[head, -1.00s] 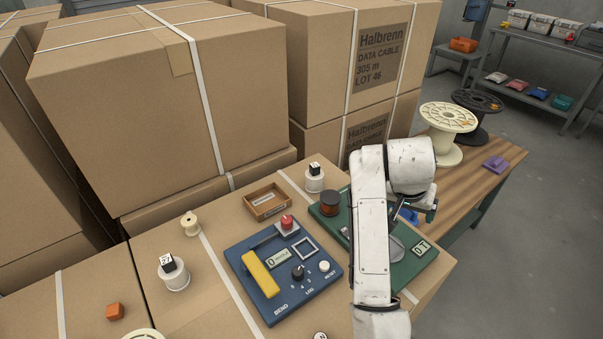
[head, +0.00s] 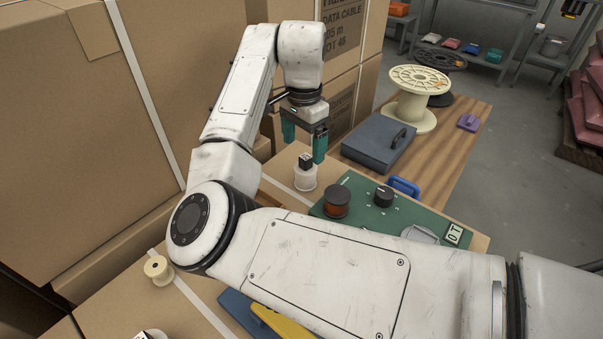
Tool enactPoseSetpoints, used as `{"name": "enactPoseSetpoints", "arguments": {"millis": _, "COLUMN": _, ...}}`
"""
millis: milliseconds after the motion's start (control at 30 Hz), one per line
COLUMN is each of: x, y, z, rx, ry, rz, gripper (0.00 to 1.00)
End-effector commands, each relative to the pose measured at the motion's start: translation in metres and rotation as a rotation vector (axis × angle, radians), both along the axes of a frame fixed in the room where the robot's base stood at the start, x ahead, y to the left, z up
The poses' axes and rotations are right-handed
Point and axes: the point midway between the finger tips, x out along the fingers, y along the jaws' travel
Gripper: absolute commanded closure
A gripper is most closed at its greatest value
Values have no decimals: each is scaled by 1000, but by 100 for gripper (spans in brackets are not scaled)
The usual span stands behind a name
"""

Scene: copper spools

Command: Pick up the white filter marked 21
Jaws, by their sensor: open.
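My gripper (head: 304,150), with green fingers, is open and points down. Any mark on the cube is too small to read. A second similar cube (head: 142,336) is cut off at the bottom edge, its mark also unreadable. I cannot make out a 21 anywhere, so which piece is the white filter marked 21 is unclear.
A green panel (head: 328,212) carries a copper spool (head: 337,200) and a black knob (head: 383,195). A dark flat case (head: 375,145) lies on the wooden bench behind. My arm hides most of the blue panel (head: 236,303). A small cream spool (head: 157,269) stands left. Tall cartons rise close behind my arm.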

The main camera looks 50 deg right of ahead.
Motion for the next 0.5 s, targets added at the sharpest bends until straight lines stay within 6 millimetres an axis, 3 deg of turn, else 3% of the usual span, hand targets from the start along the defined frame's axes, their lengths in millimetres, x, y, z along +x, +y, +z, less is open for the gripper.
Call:
{"name": "enactPoseSetpoints", "arguments": {"millis": 100, "x": -1, "y": 0, "z": -21, "rx": 0, "ry": 2, "rz": 2, "gripper": 11}}
{"name": "enactPoseSetpoints", "arguments": {"millis": 500, "x": -7, "y": 1, "z": -68, "rx": 0, "ry": 1, "rz": 2, "gripper": 11}}
